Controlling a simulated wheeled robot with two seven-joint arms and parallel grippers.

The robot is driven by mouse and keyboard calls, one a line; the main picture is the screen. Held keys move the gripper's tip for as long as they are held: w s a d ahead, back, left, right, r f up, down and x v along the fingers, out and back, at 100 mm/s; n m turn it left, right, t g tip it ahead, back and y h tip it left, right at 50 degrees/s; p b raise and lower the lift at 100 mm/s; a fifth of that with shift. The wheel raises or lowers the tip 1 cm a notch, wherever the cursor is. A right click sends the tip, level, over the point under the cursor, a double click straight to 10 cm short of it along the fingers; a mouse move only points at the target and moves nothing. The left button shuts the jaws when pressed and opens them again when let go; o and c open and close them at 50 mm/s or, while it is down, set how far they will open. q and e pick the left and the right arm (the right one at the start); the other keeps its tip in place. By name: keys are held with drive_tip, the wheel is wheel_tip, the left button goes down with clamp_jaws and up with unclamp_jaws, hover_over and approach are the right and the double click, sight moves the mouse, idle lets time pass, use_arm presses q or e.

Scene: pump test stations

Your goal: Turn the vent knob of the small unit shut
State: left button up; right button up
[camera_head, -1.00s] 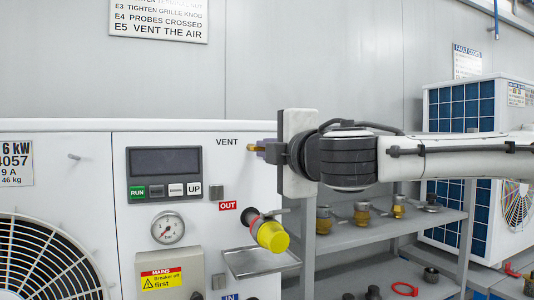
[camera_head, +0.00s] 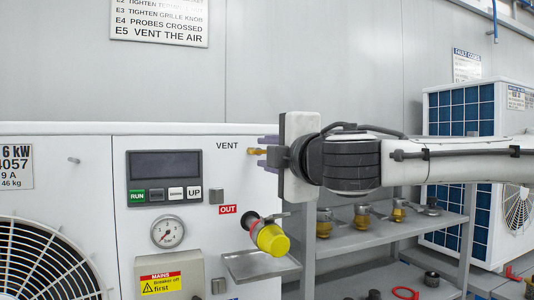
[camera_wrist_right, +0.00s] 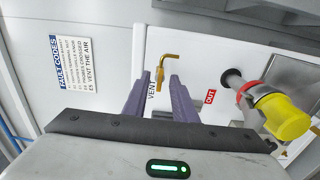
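The brass vent knob (camera_head: 256,151) sticks out from the white unit's front (camera_head: 225,175), beside the VENT label. It also shows in the right wrist view as a bent brass lever (camera_wrist_right: 171,58). My right gripper (camera_head: 267,152) is at the knob, with its purple fingers spread apart, one above and one below the knob's line. In the right wrist view the fingers (camera_wrist_right: 160,78) stand apart with the lever's bend beyond and between their tips. I cannot tell whether either finger touches the brass. My left gripper is out of view.
A yellow-capped outlet (camera_head: 270,238) juts out below my right gripper, above a small metal tray (camera_head: 258,264). A display panel (camera_head: 164,175) and gauge (camera_head: 167,231) are to the left. A grey shelf (camera_head: 400,240) with brass fittings stands to the right.

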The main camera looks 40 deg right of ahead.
drive_tip(key=v, duration=1)
drive_tip(key=shift+d, duration=0.1)
